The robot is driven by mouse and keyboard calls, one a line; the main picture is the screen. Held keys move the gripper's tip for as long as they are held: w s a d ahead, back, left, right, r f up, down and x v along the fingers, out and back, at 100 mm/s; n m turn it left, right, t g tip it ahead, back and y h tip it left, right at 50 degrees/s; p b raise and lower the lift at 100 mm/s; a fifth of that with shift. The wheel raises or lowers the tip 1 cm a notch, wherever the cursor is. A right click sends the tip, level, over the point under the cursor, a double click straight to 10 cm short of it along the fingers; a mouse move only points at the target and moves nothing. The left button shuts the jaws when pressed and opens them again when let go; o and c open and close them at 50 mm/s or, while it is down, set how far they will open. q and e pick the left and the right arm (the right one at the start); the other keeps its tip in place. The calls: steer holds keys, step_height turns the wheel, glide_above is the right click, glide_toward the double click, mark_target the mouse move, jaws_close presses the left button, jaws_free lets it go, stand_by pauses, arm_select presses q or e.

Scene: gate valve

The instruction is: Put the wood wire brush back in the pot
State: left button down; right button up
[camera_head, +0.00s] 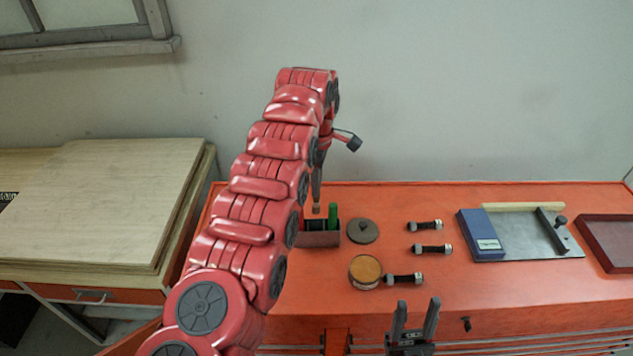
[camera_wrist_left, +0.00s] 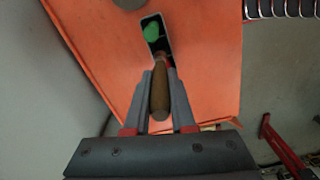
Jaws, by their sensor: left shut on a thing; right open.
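The wood wire brush (camera_wrist_left: 160,92) shows its brown wooden handle between the fingers of my left gripper (camera_wrist_left: 160,80) in the left wrist view. My left gripper is shut on it. In the head view my left gripper (camera_head: 317,185) points down above the pot, and a small brown end of the brush (camera_head: 316,209) shows below its fingers. The pot (camera_head: 319,240) is a small box on the orange bench; it also shows in the left wrist view (camera_wrist_left: 146,22). I cannot tell whether the brush's far end is inside it. My right gripper (camera_head: 415,322) is open and empty at the bench's front.
A green-handled item (camera_head: 333,212) stands in the pot. Right of it are a dark round lid (camera_head: 362,231), a round tin (camera_head: 365,270) and several dark cylinders (camera_head: 426,225).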

mark_target(317, 205)
arm_select(q)
steer(key=shift+f+b, duration=4.25)
steer(key=shift+f, duration=0.95)
steer(key=c, duration=0.7)
jaws_free()
steer(key=shift+r, duration=0.1)
